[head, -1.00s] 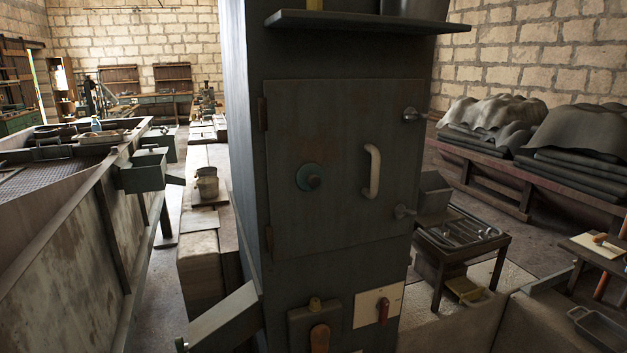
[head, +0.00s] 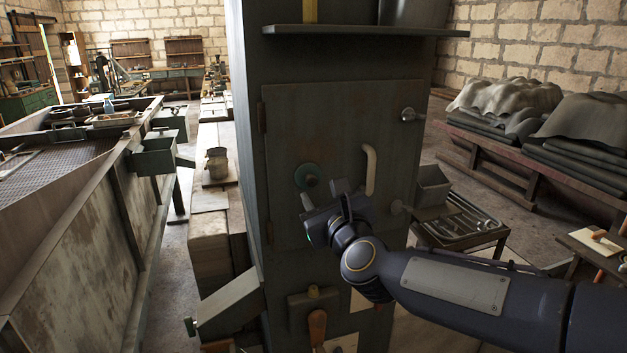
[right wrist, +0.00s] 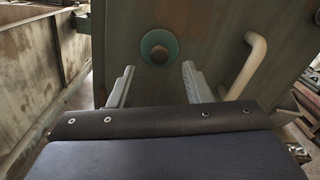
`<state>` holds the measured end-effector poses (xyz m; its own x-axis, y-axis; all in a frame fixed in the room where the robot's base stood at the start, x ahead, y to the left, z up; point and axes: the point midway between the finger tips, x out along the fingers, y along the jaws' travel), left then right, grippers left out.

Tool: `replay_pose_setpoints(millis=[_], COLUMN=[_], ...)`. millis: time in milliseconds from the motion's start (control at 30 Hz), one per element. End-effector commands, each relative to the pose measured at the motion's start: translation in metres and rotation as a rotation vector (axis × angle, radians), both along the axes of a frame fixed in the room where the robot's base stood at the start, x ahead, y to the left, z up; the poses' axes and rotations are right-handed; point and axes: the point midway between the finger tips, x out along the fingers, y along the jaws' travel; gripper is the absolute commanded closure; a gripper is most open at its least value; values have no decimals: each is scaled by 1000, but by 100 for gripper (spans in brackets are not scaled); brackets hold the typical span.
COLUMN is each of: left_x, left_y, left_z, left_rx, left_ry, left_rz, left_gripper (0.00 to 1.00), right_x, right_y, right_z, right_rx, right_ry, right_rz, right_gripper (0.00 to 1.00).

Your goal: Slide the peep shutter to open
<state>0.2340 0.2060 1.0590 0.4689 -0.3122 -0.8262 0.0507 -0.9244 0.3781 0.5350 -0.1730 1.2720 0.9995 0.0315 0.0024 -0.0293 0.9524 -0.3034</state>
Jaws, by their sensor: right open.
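The peep shutter is a round green disc (head: 308,176) with a dark reddish knob at its middle, on the grey cabinet door (head: 345,110). It also shows in the right wrist view (right wrist: 160,46), above and between my fingertips. My right gripper (head: 322,198) is open and empty, just below the disc in the head view. In the right wrist view its two fingers (right wrist: 158,75) stand apart and point toward the door. I cannot tell whether they touch it. My left gripper is not in view.
A pale vertical handle (head: 371,170) is right of the disc. A latch knob (head: 408,115) sits at the door's upper right edge. A shelf (head: 365,31) juts out above the door. A slanted chute (head: 228,298) and a lever (head: 317,325) are lower down.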

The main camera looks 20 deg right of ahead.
Motion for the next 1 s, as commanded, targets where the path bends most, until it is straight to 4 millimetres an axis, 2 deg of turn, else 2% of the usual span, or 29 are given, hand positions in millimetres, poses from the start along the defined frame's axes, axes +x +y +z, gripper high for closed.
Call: replay_pose_setpoints(millis=[100,300,467,700,767,1000], left_x=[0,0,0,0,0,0], left_y=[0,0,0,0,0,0], left_z=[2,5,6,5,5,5], left_rx=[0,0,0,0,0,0], left_ry=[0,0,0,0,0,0], left_rz=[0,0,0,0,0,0], left_gripper=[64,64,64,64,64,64], right_x=[21,49,59,60,60,60], right_y=[1,1,2,2,2,2], right_z=[0,0,-1,-1,-1,-1], right_rx=[-6,-7,-6,-5,-5,-5], right_ry=[2,2,2,2,2,2], right_rz=[-1,0,3,3,3,3], right_gripper=[56,56,56,56,61,92])
